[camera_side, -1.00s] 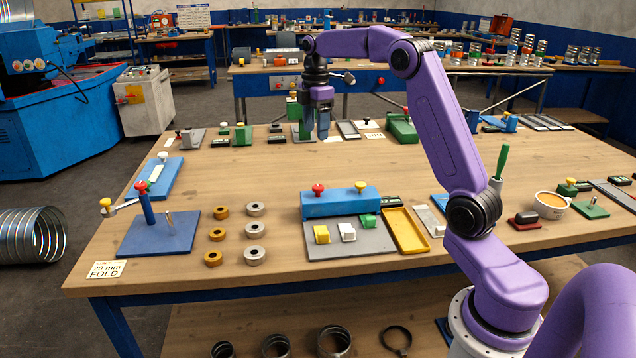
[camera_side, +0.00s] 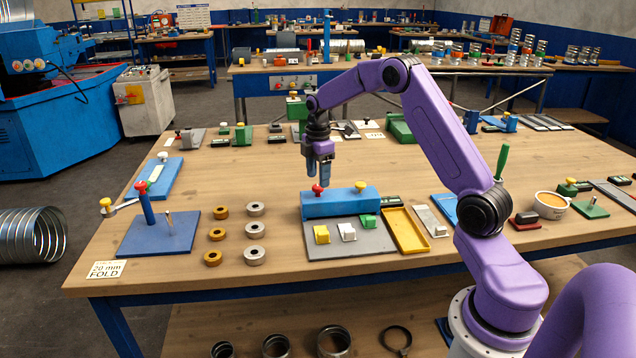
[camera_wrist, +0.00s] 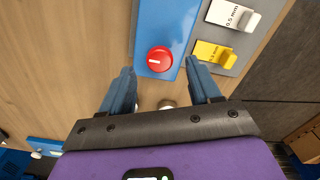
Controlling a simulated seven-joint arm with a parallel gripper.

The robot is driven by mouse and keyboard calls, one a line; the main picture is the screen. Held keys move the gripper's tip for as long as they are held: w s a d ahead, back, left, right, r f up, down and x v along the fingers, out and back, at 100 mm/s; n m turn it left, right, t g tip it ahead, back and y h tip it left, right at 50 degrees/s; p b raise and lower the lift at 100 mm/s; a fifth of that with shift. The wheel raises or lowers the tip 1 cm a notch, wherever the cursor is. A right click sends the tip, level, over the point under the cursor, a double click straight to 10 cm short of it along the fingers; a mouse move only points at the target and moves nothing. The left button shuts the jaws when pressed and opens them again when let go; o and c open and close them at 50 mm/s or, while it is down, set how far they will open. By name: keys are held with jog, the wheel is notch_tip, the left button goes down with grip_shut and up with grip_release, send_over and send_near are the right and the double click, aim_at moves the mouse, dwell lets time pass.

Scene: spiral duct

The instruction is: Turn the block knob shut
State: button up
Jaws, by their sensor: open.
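A blue block (camera_side: 340,204) stands on the table with a red knob (camera_side: 317,189) at its left end and a yellow knob (camera_side: 360,186) toward its right. My gripper (camera_side: 319,182) is open and points down just above the red knob. In the wrist view the red knob (camera_wrist: 160,59) with a pale mark on top lies ahead of the open fingers of my gripper (camera_wrist: 160,80), on the end of the blue block (camera_wrist: 170,22). Nothing is between the fingertips. I cannot tell whether the fingers touch the knob.
A grey plate (camera_side: 350,243) in front of the block carries yellow, white and green switches. A yellow tray (camera_side: 405,230) lies to its right. Several brass and steel rings (camera_side: 254,231) lie to the left, near a blue plate (camera_side: 150,238) with a post.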

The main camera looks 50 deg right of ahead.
aim_at(318, 186)
jog(key=shift+f, duration=1.55)
jog(key=c, duration=1)
jog(key=shift+c, duration=0.2)
